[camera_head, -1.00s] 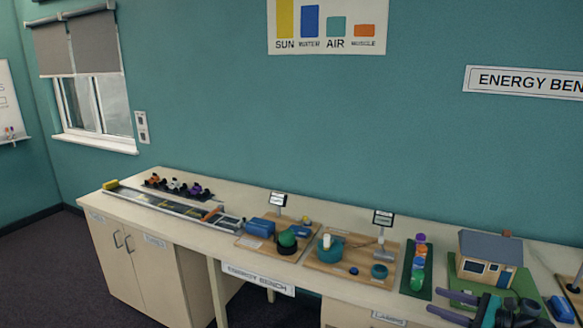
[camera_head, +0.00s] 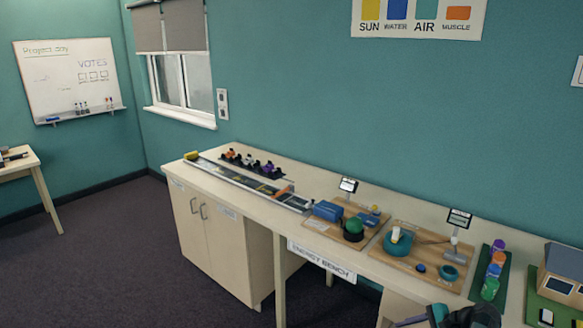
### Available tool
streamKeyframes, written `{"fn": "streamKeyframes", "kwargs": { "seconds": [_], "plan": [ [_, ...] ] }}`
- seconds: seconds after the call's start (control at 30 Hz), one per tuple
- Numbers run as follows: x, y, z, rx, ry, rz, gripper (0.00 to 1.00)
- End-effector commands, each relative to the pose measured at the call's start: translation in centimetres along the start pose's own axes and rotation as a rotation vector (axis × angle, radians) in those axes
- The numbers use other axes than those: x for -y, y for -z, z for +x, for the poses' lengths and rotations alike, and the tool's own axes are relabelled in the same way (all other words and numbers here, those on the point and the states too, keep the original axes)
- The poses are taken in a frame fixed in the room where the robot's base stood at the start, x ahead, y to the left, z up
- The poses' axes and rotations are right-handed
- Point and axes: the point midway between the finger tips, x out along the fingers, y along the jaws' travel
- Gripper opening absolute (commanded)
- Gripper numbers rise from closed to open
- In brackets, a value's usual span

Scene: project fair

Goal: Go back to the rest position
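My gripper (camera_head: 412,321) shows only in part at the bottom edge, right of the middle, in front of the bench. One finger is partly visible and the rest is cut off by the frame, so its opening does not show. No object is seen in it. The wrist part behind it is dark with a green patch.
The long bench (camera_head: 392,281) carries a track (camera_head: 245,181), small cars (camera_head: 251,161), a board with a green dome (camera_head: 353,229), a board with a teal round device (camera_head: 398,244), coloured cups (camera_head: 495,266) and a model house (camera_head: 565,270). Open floor (camera_head: 110,255) lies at left.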

Motion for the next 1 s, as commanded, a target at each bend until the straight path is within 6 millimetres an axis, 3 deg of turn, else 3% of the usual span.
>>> {"fn": "streamKeyframes", "kwargs": {
  "seconds": [0.1,0.4,1.0],
  "plan": [
    [-0.8,-1.5,2.8,-0.03,-0.084,-0.12,0.5],
    [-3.0,-4.4,8.2,-0.094,-0.285,-0.438,0.5],
    [-6.8,-9.4,15.3,-0.159,-0.663,-1.116,0.5]
  ]
}}
